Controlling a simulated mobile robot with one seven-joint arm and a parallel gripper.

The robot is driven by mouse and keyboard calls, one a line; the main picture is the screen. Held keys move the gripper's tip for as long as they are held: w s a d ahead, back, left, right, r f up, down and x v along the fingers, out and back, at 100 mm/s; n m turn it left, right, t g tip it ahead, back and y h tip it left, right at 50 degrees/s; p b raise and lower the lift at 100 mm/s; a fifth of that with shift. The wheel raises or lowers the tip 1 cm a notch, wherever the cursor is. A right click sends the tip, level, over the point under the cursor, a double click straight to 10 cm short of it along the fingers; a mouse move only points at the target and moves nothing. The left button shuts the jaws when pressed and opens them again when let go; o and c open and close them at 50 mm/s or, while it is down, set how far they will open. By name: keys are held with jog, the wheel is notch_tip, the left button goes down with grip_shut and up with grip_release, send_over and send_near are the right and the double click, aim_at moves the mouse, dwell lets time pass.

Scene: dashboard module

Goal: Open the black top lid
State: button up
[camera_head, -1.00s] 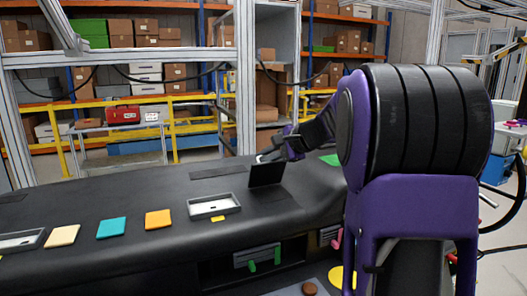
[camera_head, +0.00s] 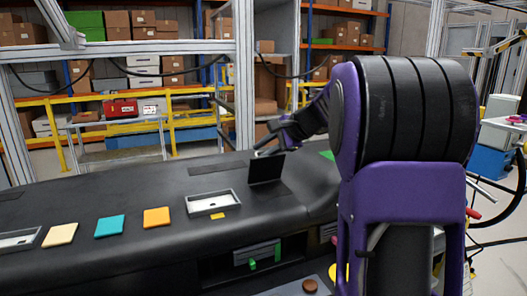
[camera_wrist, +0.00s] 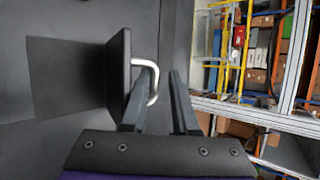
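The black top lid (camera_head: 266,168) stands raised, roughly upright, on the dark dashboard (camera_head: 120,190) in the head view. In the wrist view the lid (camera_wrist: 119,75) shows nearly edge-on, with a bent metal handle (camera_wrist: 155,72) on its right face. A darker square patch (camera_wrist: 68,80) lies to its left. My gripper (camera_wrist: 160,85) is at the handle, its two black fingers apart, one on each side of the handle bar. In the head view my gripper (camera_head: 268,150) is behind the lid's top edge and partly hidden. Whether a finger touches the handle is unclear.
A grey-framed recess (camera_head: 213,202) is left of the lid. Orange (camera_head: 157,217), teal (camera_head: 109,227) and cream (camera_head: 60,235) squares lie further left. A metal frame post (camera_head: 245,75) and shelves with boxes stand behind. The dashboard's middle is mostly clear.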

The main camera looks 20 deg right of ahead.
jog(key=shift+a+f, duration=0.15)
jog(key=shift+f, duration=0.3)
jog(key=v, duration=1.8)
jog(key=shift+r, duration=0.15)
jog(key=shift+w, duration=0.15)
